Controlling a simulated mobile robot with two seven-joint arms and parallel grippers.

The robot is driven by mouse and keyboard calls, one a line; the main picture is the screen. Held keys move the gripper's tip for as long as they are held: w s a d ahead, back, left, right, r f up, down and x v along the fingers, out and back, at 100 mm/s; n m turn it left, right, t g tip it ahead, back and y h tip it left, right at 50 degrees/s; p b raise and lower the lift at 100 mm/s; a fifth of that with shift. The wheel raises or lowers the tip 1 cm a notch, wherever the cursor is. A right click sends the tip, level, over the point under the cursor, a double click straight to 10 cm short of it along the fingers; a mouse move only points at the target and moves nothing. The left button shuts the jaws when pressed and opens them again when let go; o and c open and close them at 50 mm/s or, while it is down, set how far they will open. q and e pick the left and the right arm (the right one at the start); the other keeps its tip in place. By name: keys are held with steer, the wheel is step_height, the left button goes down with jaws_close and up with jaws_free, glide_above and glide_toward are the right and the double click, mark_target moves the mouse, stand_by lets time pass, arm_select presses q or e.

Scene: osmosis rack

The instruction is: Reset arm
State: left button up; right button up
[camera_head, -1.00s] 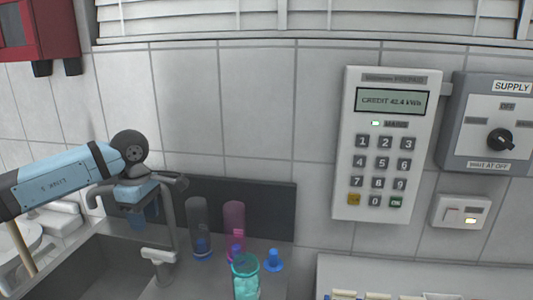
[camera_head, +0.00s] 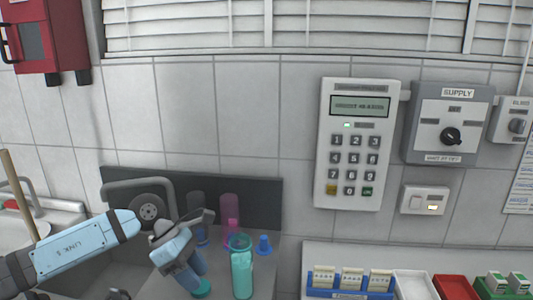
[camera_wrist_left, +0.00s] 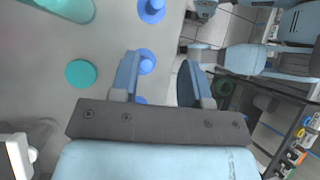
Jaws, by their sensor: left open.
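My left gripper (camera_head: 193,277) is low over the counter beside the sink. In the left wrist view its two fingers (camera_wrist_left: 160,80) are apart, with nothing held between them. A blue stopper-like piece (camera_wrist_left: 147,62) shows behind the fingers. A teal cylinder (camera_head: 242,278) stands just right of the gripper, and a flat teal disc (camera_head: 202,288) lies by the fingertips; the disc also shows in the wrist view (camera_wrist_left: 82,74). My right gripper is not clearly seen in either view.
A dark tube (camera_head: 196,207), a pink tube (camera_head: 229,207) and a blue stopper (camera_head: 264,246) stand behind. The faucet (camera_head: 135,184) is partly hidden by my arm. A keypad meter (camera_head: 356,125) and a supply switch box (camera_head: 449,105) are on the wall. Trays (camera_head: 350,294) sit lower right.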

arm_select(q)
steer(key=s+d+r+n+t+h+p, duration=0.1)
steer(key=s+d+r+n+h+p, duration=0.1)
steer(key=s+d+n+h, duration=0.3)
steer(key=s+d+r+n+h+p, duration=0.1)
steer(key=s+d+n+h+p, duration=0.15)
steer(key=d+n+h, duration=0.4)
steer(key=s+a+f+n+t+y+p, duration=0.2)
steer(key=a+f+n+t+y, duration=0.2)
steer(key=n+t, duration=0.75)
steer(key=s+a+f+n+t+y+p, duration=0.15)
steer(key=a+f+n+t+y, duration=0.35)
steer(key=n, duration=1.2)
steer(key=s+a+f+n+g+y+p, duration=0.1)
steer(key=s+a+f+n+g+y, duration=0.1)
steer(key=s+f+n, duration=0.3)
steer(key=s+a+f+n+g+y+p, duration=0.2)
steer(key=s+a+f+n+y, duration=0.2)
steer(key=s, duration=0.5)
step_height(320, 180, down, 4)
steer(key=shift+a+r+n, duration=0.1)
steer(key=shift+a+n, duration=0.3)
steer(key=shift+n, duration=0.8)
steer(key=shift+s, duration=0.1)
